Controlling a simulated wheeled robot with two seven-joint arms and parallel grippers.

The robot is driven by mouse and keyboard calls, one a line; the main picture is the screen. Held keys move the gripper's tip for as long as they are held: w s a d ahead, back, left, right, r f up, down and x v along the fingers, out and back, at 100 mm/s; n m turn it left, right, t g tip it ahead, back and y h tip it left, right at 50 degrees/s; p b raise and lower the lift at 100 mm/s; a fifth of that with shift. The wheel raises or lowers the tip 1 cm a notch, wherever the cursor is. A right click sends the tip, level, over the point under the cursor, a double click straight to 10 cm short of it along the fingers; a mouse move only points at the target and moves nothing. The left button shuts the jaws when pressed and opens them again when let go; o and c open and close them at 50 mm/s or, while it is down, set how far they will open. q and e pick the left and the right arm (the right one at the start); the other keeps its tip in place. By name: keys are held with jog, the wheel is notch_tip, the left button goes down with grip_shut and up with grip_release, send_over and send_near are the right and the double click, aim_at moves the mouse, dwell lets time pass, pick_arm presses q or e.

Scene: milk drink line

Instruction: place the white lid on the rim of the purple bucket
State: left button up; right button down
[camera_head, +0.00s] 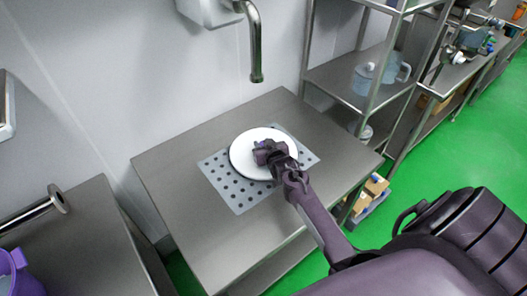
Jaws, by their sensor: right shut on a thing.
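The white lid (246,157) is a flat round disc above the perforated plate on the steel table. My right gripper (266,151) is over the lid's middle and is shut on it; the fingertips and the grip point are partly hidden by the gripper itself. I cannot tell whether the lid touches the plate. Part of a purple bucket (18,274) shows at the lower left corner, cut off by the picture edge. My left gripper is not in view.
The perforated plate (241,205) lies on the steel table (180,165). A curved tap (256,50) hangs above the table's back. Shelves with clear jugs (363,78) stand at right. A gap separates the table from the left counter (75,235).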

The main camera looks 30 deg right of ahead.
notch_tip(320, 180, up, 20)
jog(key=b, duration=0.3)
jog(key=s+a+f+n+y+b, duration=0.2)
jog(key=s+a+f+y+b, duration=0.1)
jog(key=s+a, duration=1.2)
jog(key=a, duration=0.4)
jog(key=shift+s+a+n+t, duration=0.15)
jog(key=shift+s+n+t, duration=0.15)
